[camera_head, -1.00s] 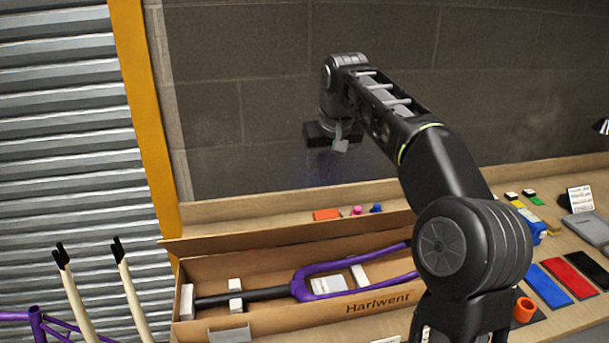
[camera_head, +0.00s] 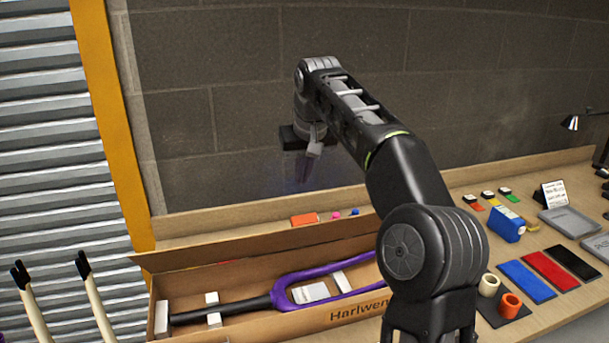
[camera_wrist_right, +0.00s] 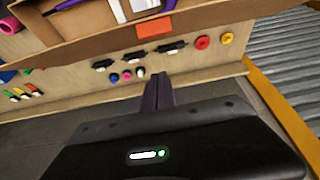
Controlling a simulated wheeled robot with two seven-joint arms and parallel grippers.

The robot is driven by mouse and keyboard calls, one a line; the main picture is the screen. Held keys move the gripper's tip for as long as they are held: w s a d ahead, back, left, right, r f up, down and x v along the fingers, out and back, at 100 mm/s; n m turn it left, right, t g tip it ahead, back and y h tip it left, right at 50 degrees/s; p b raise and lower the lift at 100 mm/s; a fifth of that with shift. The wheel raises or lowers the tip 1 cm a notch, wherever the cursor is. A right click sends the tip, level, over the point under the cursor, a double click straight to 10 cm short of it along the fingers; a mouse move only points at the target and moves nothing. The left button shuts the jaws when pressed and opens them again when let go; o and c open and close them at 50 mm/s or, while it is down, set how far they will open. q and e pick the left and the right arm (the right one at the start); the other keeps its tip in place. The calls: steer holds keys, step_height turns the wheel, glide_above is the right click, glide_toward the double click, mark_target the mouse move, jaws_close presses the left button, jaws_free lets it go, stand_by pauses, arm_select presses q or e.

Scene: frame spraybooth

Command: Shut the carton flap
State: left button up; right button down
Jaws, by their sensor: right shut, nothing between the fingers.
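The open carton (camera_head: 345,316), marked "Harlwent", lies on the bench in the head view. Its flap (camera_head: 250,246) stands raised along the back edge; it also shows near the top of the right wrist view (camera_wrist_right: 95,50). Inside lies a purple fork (camera_head: 285,284) with a black tube and white packing blocks. My right gripper (camera_head: 303,178) is shut and empty, fingers pointing down, above and behind the flap and apart from it. Its dark fingers also show in the right wrist view (camera_wrist_right: 158,92). My left gripper is not in view.
An orange block (camera_head: 304,220) and small pink and blue knobs sit behind the flap. A block wall (camera_head: 240,110) stands behind.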

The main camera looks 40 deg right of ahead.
mark_target(298, 233)
steer(key=shift+s+a+f, duration=0.1)
steer(key=shift+s+f, duration=0.1)
steer(key=shift+f, duration=0.95)
steer(key=shift+s+a+f, duration=0.1)
steer(key=shift+s+f, duration=0.15)
steer(key=shift+f, duration=0.9)
steer(key=shift+s+a+f, duration=0.1)
steer(key=shift+s+f, duration=0.1)
steer(key=shift+f, duration=0.95)
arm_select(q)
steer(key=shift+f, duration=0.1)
